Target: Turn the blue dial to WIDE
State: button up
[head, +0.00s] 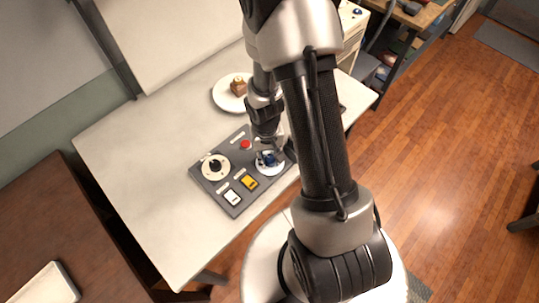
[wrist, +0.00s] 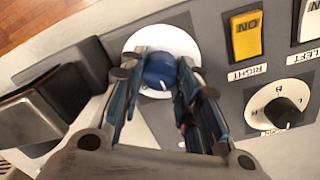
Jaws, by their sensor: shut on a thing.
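The blue dial (wrist: 160,72) sits on a round white plate (wrist: 140,38) on the grey control panel (wrist: 208,20). My gripper (wrist: 158,82) is over the dial with one finger on each side, shut on it. A white mark shows on the dial's edge. The labels around this dial are too hidden and blurred to read. In the head view the dial (head: 269,158) is at the panel's right side, with my gripper (head: 268,150) coming down on it from above.
The panel also has a black dial (head: 215,165), a red button (head: 246,144), a yellow switch (head: 249,182) and a white switch (head: 232,197). A plate (head: 219,97) with a piece of cake (head: 238,87) stands behind it. The white table (head: 150,190) is clear at left.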

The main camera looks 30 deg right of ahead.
jog(key=o, duration=1.1)
jog(key=shift+r, duration=0.1)
jog(key=r, duration=1.2)
jog(key=shift+w+a, duration=0.1)
jog(key=shift+a, duration=0.2)
jog(key=shift+f, duration=0.1)
notch_tip(320, 180, up, 12)
jog(key=n+t+b, duration=0.2)
jog(key=t, duration=0.1)
send_over(267, 158)
jog(key=s+a, duration=0.4)
jog(key=shift+n+t+y, duration=0.3)
jog(key=shift+n+t, duration=0.6)
jog(key=s+a+r, duration=0.1)
jog(key=s+r, duration=0.1)
jog(key=s, duration=0.1)
jog(key=s+a+r, duration=0.1)
jog(key=s+r, duration=0.1)
jog(key=s, duration=0.1)
jog(key=s+a+r, duration=0.1)
jog(key=s+r, duration=0.1)
jog(key=s, duration=0.1)
jog(key=shift+s+a+r+b, duration=0.15)
jog(key=shift+a+r+b, duration=0.1)
jog(key=shift+a+b, duration=0.15)
